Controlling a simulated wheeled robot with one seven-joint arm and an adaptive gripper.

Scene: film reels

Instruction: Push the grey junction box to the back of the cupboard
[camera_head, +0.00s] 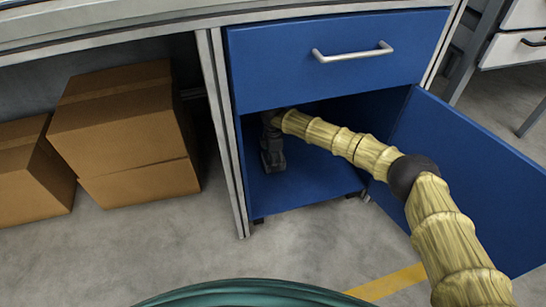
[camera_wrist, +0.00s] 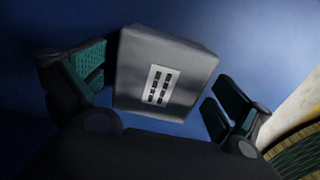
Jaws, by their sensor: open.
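The grey junction box (camera_wrist: 190,52) shows in the wrist view, between my two green-padded fingers. It is a rounded block with a white label bearing dark marks, and it looks tilted in this view. My gripper (camera_wrist: 160,90) is open, one finger to each side of the box; I cannot tell whether either touches it. In the head view my gripper (camera_head: 273,160) reaches down inside the left part of the open blue cupboard (camera_head: 310,190). I cannot make out the box in that view.
The cupboard door (camera_head: 470,180) stands open to the right, with my arm passing in front of it. A closed drawer (camera_head: 350,60) with a metal handle sits above the opening. Brown cartons (camera_head: 125,130) stand on the floor to the left. The cupboard floor right of my gripper looks clear.

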